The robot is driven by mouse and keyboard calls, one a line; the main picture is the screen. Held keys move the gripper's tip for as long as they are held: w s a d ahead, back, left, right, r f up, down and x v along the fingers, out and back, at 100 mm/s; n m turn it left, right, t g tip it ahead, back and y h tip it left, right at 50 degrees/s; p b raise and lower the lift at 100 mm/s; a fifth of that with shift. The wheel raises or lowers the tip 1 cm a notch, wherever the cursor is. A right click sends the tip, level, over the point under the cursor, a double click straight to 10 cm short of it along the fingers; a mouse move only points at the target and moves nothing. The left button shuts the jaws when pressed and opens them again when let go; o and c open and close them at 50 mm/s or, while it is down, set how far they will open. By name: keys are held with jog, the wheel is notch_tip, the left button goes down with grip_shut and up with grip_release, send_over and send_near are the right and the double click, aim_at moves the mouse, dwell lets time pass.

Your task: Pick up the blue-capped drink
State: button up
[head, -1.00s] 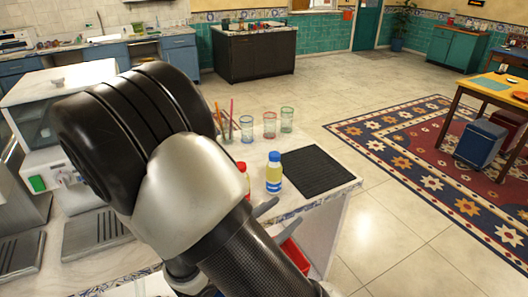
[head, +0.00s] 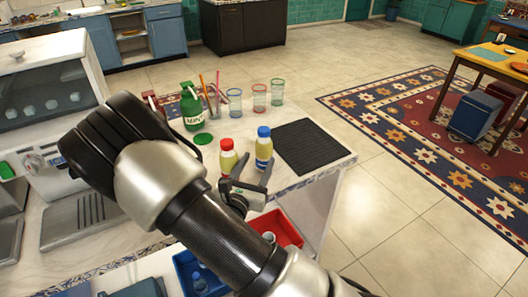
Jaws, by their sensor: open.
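The blue-capped drink (head: 263,149) is a small yellowish bottle with a blue label. It stands upright on the white counter, just left of the black ribbed mat. A similar red-capped bottle (head: 228,157) stands close to its left. My gripper (head: 250,171) is at the counter's front edge, its two dark fingers spread open towards the bottles. The right finger overlaps the lower part of the blue-capped drink in the picture; whether it touches cannot be told. Nothing shows held between the fingers.
The black mat (head: 312,146) lies on the right. Behind stand a green mint bottle (head: 193,108) and several coloured glasses, one being the red-rimmed glass (head: 259,98). A red bin (head: 279,229) and a blue bin (head: 196,275) sit below the counter edge. A coffee machine (head: 52,110) stands left.

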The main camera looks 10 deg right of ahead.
aim_at(261, 152)
jog(key=shift+x, duration=2.9)
jog(key=shift+w+a, duration=0.1)
jog(key=shift+a, duration=0.05)
jog(key=c, duration=1)
jog(key=shift+r, duration=0.15)
